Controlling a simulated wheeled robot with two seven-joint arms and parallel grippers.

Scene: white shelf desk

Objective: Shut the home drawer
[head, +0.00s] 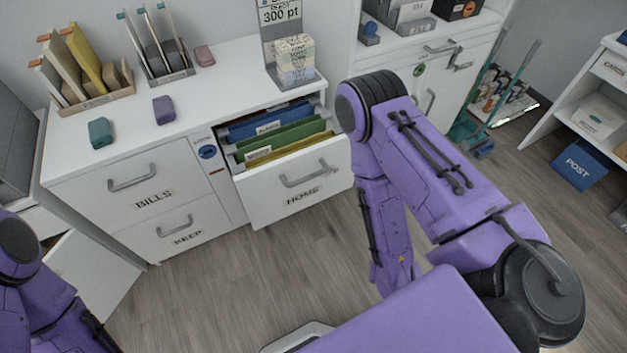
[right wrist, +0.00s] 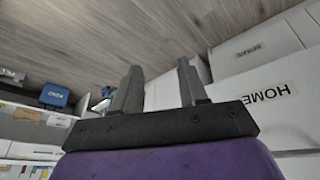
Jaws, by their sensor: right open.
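The home drawer (head: 262,203) is pulled open in the head view. Its white front has a grey handle (head: 306,175) and a HOME label, and blue, green and yellow folders (head: 290,135) stand inside. My left gripper is out of view.
The shut BILLS (head: 90,195) and KEEP drawers are to the left. The desk top (head: 225,75) holds file racks, small blocks and a card stack (head: 294,60). A white cabinet (head: 475,40) is behind my right arm. Wooden floor (head: 210,300) in front of the drawer is clear.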

